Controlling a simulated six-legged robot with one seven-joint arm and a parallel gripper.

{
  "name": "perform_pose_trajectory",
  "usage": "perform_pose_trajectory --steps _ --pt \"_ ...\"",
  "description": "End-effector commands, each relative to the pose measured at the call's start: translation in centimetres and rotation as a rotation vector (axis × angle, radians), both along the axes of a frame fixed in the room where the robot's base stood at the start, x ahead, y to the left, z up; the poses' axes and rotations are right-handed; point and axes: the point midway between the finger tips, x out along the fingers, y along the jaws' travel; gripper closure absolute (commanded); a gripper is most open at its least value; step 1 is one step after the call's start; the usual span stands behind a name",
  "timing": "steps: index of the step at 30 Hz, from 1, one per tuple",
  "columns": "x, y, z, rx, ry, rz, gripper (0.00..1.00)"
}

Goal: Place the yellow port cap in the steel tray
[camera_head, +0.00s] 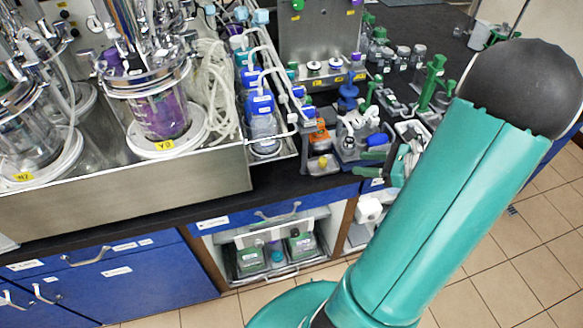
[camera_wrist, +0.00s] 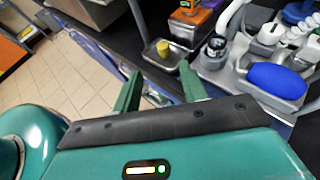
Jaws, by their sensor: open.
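The yellow port cap (camera_wrist: 162,46) is a small yellow cylinder, and it also shows in the head view (camera_head: 323,161). It appears to stand inside the small steel tray (camera_wrist: 178,61), near the tray's left side in the wrist view. The tray (camera_head: 331,170) sits at the front edge of the dark bench in the head view. My gripper (camera_wrist: 158,76) is open, its two green fingers apart with nothing between them. The cap and tray lie beyond the fingertips.
An orange block (camera_head: 320,138) stands just behind the tray. A grey holder with a blue item (camera_wrist: 273,80) is to the right in the wrist view. Bioreactor vessels (camera_head: 160,110) stand on the left bench. Open floor lies in front.

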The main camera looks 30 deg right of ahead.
Motion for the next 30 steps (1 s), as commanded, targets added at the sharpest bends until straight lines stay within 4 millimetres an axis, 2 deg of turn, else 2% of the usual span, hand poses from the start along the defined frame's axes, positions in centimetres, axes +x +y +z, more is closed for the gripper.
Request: perform_pose_trajectory --steps 2,5,8,12,15,18,24,30 --pt "1.0 1.7 0.8 -0.055 0.009 0.076 0.57" --pt "2.4 5.5 2.3 -0.186 0.027 0.248 0.57" --pt "3.4 10.2 4.0 -0.368 0.034 0.475 0.57" --pt "3.5 16.2 6.1 -0.640 0.015 0.791 0.57" --pt "3.0 19.7 7.6 -0.841 -0.023 1.006 0.57" --pt "2.3 22.7 9.1 -1.049 -0.081 1.207 0.57" --pt "0.4 27.5 12.4 -1.483 -0.255 1.559 0.57" --pt "-1.1 30.4 15.5 -1.870 -0.452 1.781 0.57"
